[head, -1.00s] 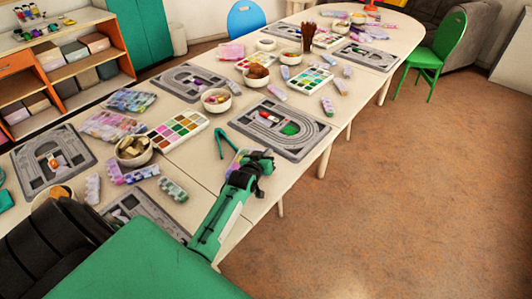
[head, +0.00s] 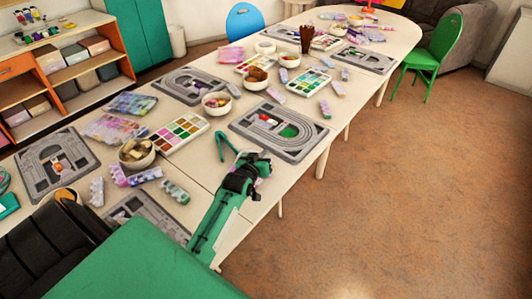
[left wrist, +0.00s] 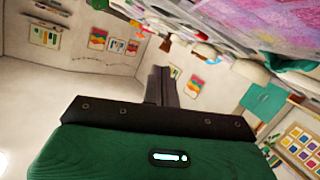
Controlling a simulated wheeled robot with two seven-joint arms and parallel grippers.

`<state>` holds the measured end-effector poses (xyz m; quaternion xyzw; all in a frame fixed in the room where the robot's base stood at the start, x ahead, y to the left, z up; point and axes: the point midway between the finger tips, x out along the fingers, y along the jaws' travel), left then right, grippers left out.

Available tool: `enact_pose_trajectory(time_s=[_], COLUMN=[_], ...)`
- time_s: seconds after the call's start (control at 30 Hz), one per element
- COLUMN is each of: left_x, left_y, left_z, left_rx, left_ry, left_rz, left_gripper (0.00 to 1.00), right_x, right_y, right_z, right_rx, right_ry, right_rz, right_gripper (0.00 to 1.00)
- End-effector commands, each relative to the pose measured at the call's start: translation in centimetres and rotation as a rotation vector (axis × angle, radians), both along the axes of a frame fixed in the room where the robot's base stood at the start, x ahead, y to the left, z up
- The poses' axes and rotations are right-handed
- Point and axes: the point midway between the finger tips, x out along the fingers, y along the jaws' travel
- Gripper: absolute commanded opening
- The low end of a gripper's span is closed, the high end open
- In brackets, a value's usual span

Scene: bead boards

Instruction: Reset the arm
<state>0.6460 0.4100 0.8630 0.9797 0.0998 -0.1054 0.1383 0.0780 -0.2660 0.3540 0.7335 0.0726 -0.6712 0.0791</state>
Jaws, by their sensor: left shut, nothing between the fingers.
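My left arm, green and black, reaches up from the bottom of the head view. Its gripper (head: 262,160) is over the near edge of the long table (head: 205,172), just right of green-handled pliers (head: 227,146). In the left wrist view the dark fingers (left wrist: 165,84) are together, with nothing between them. They point toward the wall, and table items hang tilted at the top of that view. The grey bead board with a green patch (head: 282,130) lies beyond the gripper, apart from it. My right gripper is not in view.
Bead boards, a paint-like palette (head: 181,132), a bowl of pieces (head: 137,152) and patterned strips cover the table. A green chair (head: 436,55) stands at the right, a blue chair (head: 245,20) behind. The brown floor (head: 400,190) to the right is clear.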

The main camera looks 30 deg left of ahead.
Motion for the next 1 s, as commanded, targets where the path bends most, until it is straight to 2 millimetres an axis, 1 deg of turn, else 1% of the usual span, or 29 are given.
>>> enact_pose_trajectory(time_s=[0.03, 0.1, 0.3, 0.43, 0.73, 0.77, 0.87, 0.97, 1.0], left_x=[-1.0, -2.2, -4.7, -5.5, -6.0, -6.2, -7.9, -11.1, -12.8], left_y=[-0.3, -0.5, -1.1, -1.3, -1.7, -1.9, -3.7, -6.5, -7.8], left_z=[0.1, 0.3, 1.0, 1.3, 1.3, 1.2, 0.4, -0.9, -1.4], left_rx=[-0.001, -0.001, -0.001, -0.001, 0.003, 0.006, 0.028, 0.062, 0.079], left_ry=[-0.001, 0.001, 0.001, 0.0, 0.013, 0.025, 0.106, 0.245, 0.309], left_rz=[0.0, 0.0, 0.001, 0.001, -0.006, -0.011, -0.051, -0.114, -0.145], left_gripper=[0.0, 0.0, 0.0, 0.0, 0.0, 0.0, 0.0, 0.0, 0.0], right_x=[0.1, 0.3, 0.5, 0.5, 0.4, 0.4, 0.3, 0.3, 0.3], right_y=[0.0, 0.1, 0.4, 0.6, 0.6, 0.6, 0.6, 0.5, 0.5], right_z=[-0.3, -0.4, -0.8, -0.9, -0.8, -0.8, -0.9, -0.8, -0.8], right_rx=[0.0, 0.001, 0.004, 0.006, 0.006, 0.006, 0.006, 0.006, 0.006], right_ry=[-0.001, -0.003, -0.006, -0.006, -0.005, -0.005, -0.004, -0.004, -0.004], right_rz=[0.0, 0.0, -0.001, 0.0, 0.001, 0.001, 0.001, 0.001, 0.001], right_gripper=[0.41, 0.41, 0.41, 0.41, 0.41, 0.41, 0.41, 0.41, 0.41])
